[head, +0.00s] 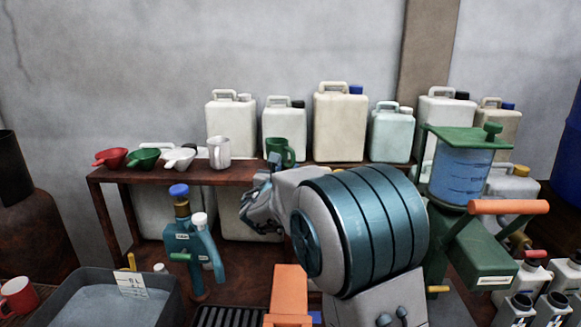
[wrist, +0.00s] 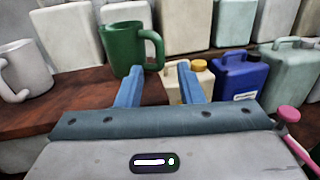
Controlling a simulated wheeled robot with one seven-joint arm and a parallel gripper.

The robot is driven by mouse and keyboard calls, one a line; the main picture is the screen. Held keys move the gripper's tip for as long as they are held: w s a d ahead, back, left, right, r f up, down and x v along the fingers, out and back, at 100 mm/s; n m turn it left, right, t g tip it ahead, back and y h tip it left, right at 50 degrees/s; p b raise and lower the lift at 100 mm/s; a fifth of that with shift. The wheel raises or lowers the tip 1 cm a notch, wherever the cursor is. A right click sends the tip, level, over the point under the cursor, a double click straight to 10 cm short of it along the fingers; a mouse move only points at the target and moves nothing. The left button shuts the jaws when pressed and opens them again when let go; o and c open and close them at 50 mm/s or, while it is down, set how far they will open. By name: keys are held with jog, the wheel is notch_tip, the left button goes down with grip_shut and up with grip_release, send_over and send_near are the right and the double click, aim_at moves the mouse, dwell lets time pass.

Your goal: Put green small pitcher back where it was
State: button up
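The green small pitcher (head: 287,152) stands upright on the brown wooden shelf (head: 243,172), in front of the row of jugs. In the wrist view the green pitcher (wrist: 122,45) is up and left of centre, with its handle to the right. My gripper (wrist: 160,72) is open, with a clear gap between its blue fingers. The left fingertip overlaps the lower right of the pitcher in the picture; whether they touch I cannot tell. Nothing is between the fingers. In the head view my arm is just below the pitcher.
A white pitcher (head: 219,153) stands left of the green one, then white, green and red funnels (head: 109,157). Several pale jugs (head: 340,125) line the back. A blue jug (wrist: 240,77) shows lower right of the pitcher. A green machine (head: 462,240) stands at right.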

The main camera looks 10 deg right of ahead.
jog(key=s+d+f+m+g, duration=0.35)
jog(key=s+m, duration=0.25)
jog(key=s, duration=0.2)
jog(key=s+d+f+m+g+h, duration=0.1)
jog(key=s+d+f+m+g, duration=0.1)
jog(key=s+d+m+g, duration=0.45)
jog(key=s+d+f+m+g, duration=0.1)
jog(key=s+d+f+m, duration=0.15)
jog(key=s+m, duration=0.5)
jog(key=s+a+f+m+g+y, duration=0.1)
jog(key=s+a+f+m+y, duration=0.1)
jog(key=s, duration=0.4)
jog(key=s+a+f+m+g+y, duration=0.1)
jog(key=s+a+f+m+y, duration=0.1)
jog(key=s+m, duration=0.4)
jog(key=s+a+f+m+g+y, duration=0.1)
jog(key=s+a+f+m+y, duration=0.1)
jog(key=s+a+m+y, duration=0.1)
jog(key=s+a, duration=0.1)
jog(key=s, duration=0.1)
jog(key=shift+s+a+f+m+y, duration=0.3)
jog(key=shift+s+m+y, duration=0.1)
jog(key=shift+r+p, duration=0.45)
jog(key=shift+r, duration=0.25)
